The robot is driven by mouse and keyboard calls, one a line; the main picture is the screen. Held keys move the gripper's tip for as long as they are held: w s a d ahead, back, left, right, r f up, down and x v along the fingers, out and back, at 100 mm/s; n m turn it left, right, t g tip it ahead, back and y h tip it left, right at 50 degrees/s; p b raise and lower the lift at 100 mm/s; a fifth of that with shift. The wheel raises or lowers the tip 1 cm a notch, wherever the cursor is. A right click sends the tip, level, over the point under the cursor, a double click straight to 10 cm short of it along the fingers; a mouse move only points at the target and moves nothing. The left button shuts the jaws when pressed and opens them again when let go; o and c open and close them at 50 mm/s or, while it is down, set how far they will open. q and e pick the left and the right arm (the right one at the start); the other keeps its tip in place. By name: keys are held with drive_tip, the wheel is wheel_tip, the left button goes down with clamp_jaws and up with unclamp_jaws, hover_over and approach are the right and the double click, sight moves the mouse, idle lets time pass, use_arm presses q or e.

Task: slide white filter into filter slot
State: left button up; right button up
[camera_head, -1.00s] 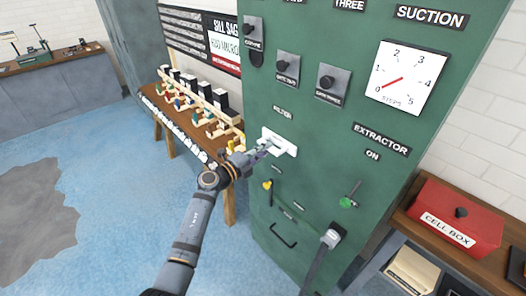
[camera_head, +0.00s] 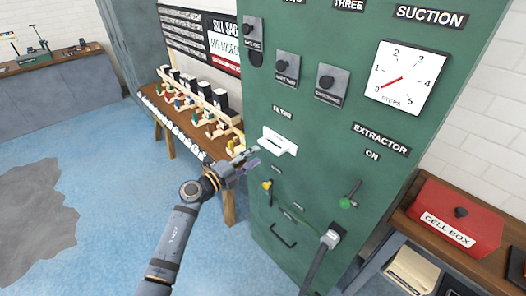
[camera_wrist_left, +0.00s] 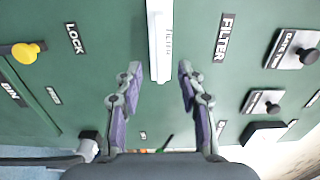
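The white filter (camera_head: 280,142) sits at the slot under the FILTER label on the green cabinet, with its pale handle part sticking out. How deep it sits is hard to tell. My left gripper (camera_head: 255,156) is just in front of it, lower left in the head view, open and empty. In the left wrist view, the white filter (camera_wrist_left: 160,40) shows edge-on, ahead of and between the spread fingertips of my left gripper (camera_wrist_left: 159,78). A gap shows between each finger and the filter. My right gripper is not in view.
The green cabinet (camera_head: 320,120) carries knobs, a yellow knob (camera_head: 267,185), a green-ended lever (camera_head: 347,202) and a grey plug (camera_head: 331,238) with a thick dark cable. A wooden bench (camera_head: 180,125) stands left. A red cell box (camera_head: 455,215) is right. The floor at left is clear.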

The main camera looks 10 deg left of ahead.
use_arm(q)
drive_tip(key=v, duration=0.6)
drive_tip(key=shift+s, duration=0.1)
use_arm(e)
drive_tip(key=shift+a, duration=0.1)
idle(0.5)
